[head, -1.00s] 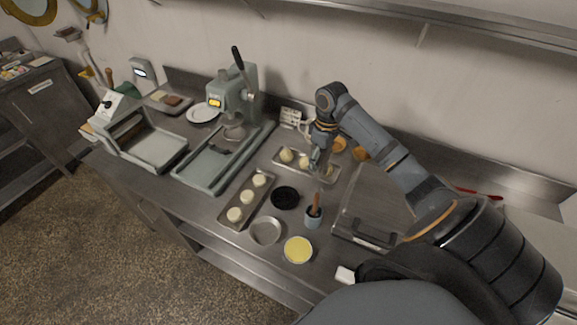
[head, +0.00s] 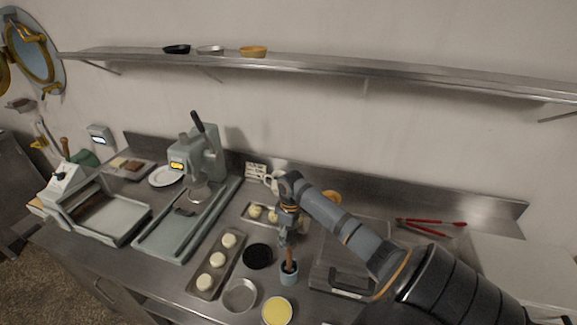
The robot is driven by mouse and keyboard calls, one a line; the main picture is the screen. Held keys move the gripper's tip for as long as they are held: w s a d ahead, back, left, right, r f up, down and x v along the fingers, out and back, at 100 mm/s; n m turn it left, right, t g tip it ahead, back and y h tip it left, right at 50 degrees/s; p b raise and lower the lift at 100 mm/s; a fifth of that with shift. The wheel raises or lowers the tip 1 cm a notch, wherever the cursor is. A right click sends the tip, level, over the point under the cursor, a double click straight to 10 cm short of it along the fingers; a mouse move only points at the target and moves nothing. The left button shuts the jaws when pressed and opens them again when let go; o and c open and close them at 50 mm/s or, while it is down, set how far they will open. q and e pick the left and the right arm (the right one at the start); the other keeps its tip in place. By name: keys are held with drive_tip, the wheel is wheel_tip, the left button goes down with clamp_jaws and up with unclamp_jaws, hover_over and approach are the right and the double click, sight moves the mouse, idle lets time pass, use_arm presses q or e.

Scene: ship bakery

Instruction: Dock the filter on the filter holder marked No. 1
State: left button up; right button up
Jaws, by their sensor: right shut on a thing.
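My right gripper (head: 284,237) points down over the worktop, between the small dough tray and the blue-grey cup. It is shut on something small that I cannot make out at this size. I cannot pick out a filter for certain. No holder with a readable No. 1 mark shows. A small white panel with dark slots (head: 256,172) stands by the back wall, and I cannot tell what it is. My left gripper is not in view.
A blue-grey cup with a brush (head: 289,277) stands just below the gripper. A black round dish (head: 257,256), an empty tin (head: 240,295), a yellow-filled tin (head: 277,311) and a dough tray (head: 229,266) are nearby. A press (head: 202,155) stands left. Red tongs (head: 430,227) lie right.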

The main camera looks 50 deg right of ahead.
drive_tip(key=shift+f, duration=0.9)
drive_tip(key=shift+f, duration=0.15)
drive_tip(key=o, duration=1.5)
